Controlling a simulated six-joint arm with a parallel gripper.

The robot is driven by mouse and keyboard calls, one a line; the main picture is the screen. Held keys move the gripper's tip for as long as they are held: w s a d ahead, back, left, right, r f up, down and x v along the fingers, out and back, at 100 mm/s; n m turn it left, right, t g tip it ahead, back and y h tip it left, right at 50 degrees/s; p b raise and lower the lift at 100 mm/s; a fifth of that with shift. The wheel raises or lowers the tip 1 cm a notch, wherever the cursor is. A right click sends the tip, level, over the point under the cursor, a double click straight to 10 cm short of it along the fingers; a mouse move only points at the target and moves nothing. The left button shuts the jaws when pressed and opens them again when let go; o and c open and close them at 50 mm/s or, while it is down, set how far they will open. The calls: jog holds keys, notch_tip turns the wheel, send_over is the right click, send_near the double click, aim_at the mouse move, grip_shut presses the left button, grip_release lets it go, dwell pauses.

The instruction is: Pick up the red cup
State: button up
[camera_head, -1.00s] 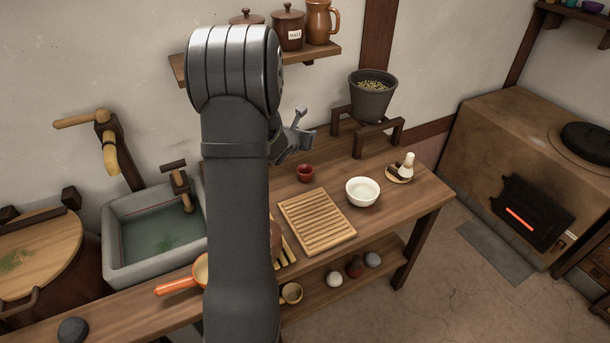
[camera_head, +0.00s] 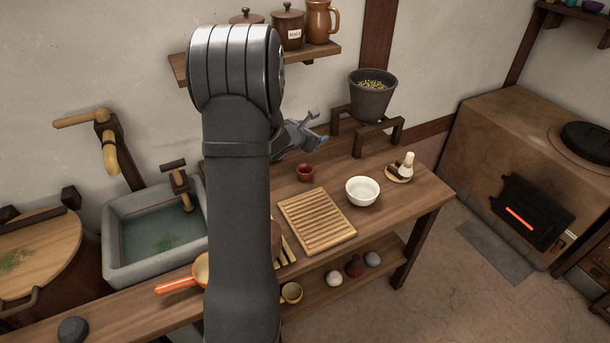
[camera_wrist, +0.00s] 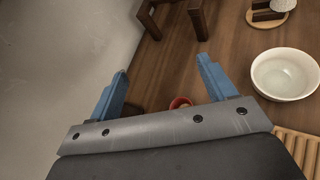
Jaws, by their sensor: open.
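The red cup (camera_head: 305,173) stands upright on the wooden table (camera_head: 420,196), behind the slatted wooden board. In the wrist view only part of the red cup (camera_wrist: 180,102) shows, just past the edge of my gripper's body. My gripper (camera_head: 318,128) is open and empty, above and behind the cup and apart from it. In the wrist view the two blue fingers of my gripper (camera_wrist: 162,78) are spread wide, with bare table between their tips. My arm hides part of the table to the left.
A white bowl (camera_head: 362,191) stands right of the cup, and a slatted board (camera_head: 317,221) lies in front. A dark pot (camera_head: 372,97) sits on a wooden stand behind. The wall is close behind the table.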

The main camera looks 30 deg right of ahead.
jog(key=s+d+m+g, duration=0.3)
jog(key=m, duration=0.5)
jog(key=m+g+y, duration=0.1)
jog(key=m+y, duration=0.7)
jog(key=m, duration=1.4)
send_near(305, 169)
notch_tip(305, 169, down, 3)
jog(key=shift+d+r, duration=0.1)
jog(key=shift+r, duration=0.15)
jog(key=shift+n, duration=0.3)
jog(key=shift+s+x, duration=0.15)
jog(key=shift+x, duration=1.1)
jog(key=shift+s+x, duration=0.15)
jog(key=shift+x, duration=1.15)
jog(key=c, duration=1)
jog(key=shift+c, duration=0.2)
